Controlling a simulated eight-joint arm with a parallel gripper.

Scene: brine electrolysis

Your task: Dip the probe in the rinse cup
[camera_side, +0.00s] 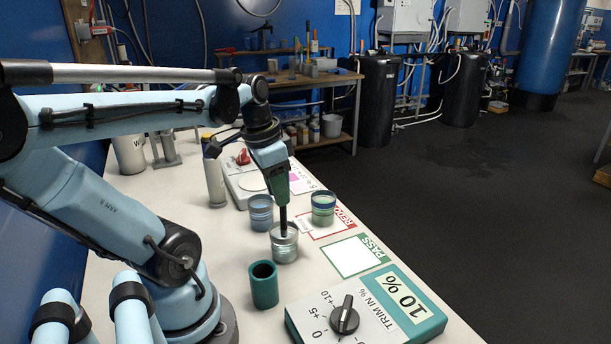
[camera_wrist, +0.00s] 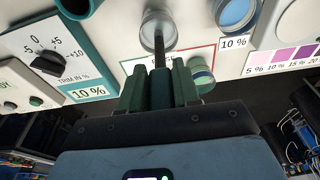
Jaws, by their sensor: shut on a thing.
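My gripper (camera_side: 279,196) is shut on the black probe (camera_side: 283,220), which points straight down. In the wrist view its two green fingers (camera_wrist: 160,88) close around the probe (camera_wrist: 158,55). The probe's lower end is at a clear grey cup (camera_side: 285,249), apparently the rinse cup, and seems to be inside its mouth. The same cup (camera_wrist: 150,22) shows in the wrist view with the probe across its near rim. The probe's tip is hard to see, so I cannot tell how deep it is.
A blue cup (camera_side: 262,213) stands just behind, and a green-banded cup (camera_side: 323,209) stands on the red-framed REDO card. An empty teal holder (camera_side: 264,287) and the trim box (camera_side: 368,308) stand in front. The PASS card (camera_side: 352,256) is bare.

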